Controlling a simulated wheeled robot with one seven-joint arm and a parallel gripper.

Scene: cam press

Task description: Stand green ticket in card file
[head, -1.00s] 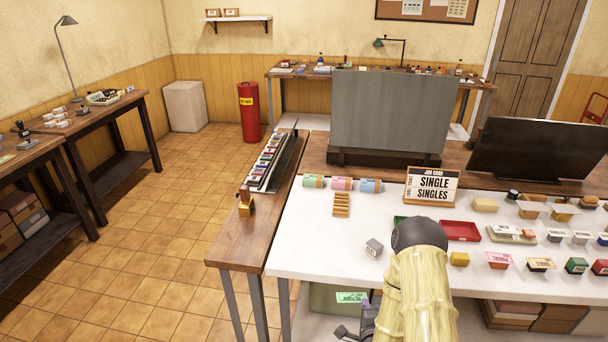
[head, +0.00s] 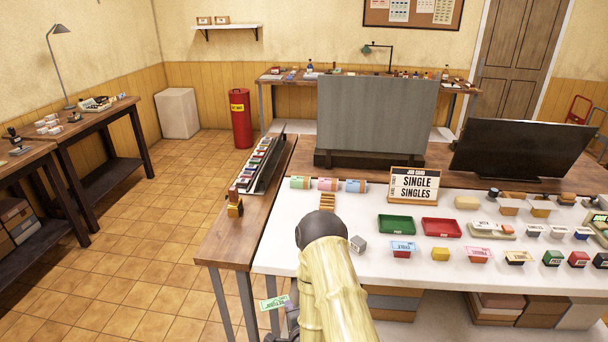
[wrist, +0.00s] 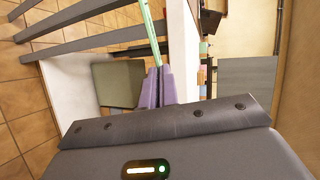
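The green ticket (head: 272,302) is at the lower left of my arm in the head view, out beyond the white table's front edge. In the wrist view the ticket (wrist: 150,32) shows nearly edge-on as a thin green strip rising from the fingers. My gripper (wrist: 154,86) has purple fingers shut on the ticket's end; in the head view my gripper (head: 289,308) is partly hidden by my arm. A small slatted wooden rack (head: 327,202), which looks like the card file, stands on the white table behind my arm's dark joint, its lower part close to that joint.
A job card sign (head: 414,184) stands behind. The wooden side table (head: 222,247) borders the left.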

